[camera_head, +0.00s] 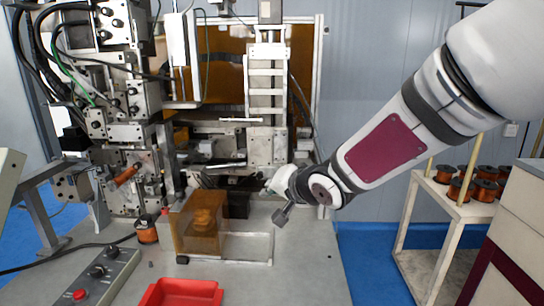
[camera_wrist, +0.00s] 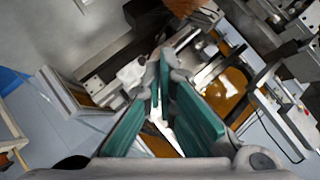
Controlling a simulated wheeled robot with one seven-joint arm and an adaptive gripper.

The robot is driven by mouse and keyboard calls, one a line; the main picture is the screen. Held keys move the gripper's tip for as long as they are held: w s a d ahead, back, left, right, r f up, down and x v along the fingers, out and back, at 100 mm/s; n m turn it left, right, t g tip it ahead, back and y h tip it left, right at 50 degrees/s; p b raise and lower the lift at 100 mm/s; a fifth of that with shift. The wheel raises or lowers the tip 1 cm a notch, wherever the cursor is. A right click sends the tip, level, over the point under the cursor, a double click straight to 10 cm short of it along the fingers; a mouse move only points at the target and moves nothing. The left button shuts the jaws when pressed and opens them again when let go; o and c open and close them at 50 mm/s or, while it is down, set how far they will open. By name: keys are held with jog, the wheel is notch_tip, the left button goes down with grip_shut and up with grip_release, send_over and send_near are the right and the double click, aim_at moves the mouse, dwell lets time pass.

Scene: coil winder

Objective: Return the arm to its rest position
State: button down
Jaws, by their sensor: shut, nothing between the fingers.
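My arm reaches in from the upper right of the head view, and my gripper (camera_head: 281,217) is at its lower end, in front of the coil winder (camera_head: 267,90). In the wrist view my gripper (camera_wrist: 162,72) shows its green-padded fingers, which come together at the tips. The fingers are shut with nothing between them.
A red bin (camera_head: 180,292) and a control box with buttons (camera_head: 95,276) are at the front. A copper spool (camera_head: 146,230) stands left of the amber box. A rack with copper spools (camera_head: 470,185) and a cabinet (camera_head: 525,205) stand right. The table's right front is clear.

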jog(key=s+d+r+n+h, duration=0.1)
jog(key=s+d+r+h, duration=0.15)
jog(key=d, duration=0.35)
jog(key=s+d+r+h, duration=0.1)
jog(key=s+d+h, duration=0.1)
jog(key=s+d, duration=0.25)
jog(key=s+d+n+g+h, duration=0.1)
jog(key=s+d, duration=0.4)
jog(key=s, duration=0.7)
jog(key=s+d+n+g, duration=0.1)
jog(key=s+d+g, duration=0.3)
jog(key=s, duration=0.9)
jog(key=shift+s+d+h, duration=0.15)
jog(key=shift+d+h, duration=0.2)
jog(key=shift+d, duration=0.45)
jog(key=shift+a, duration=0.1)
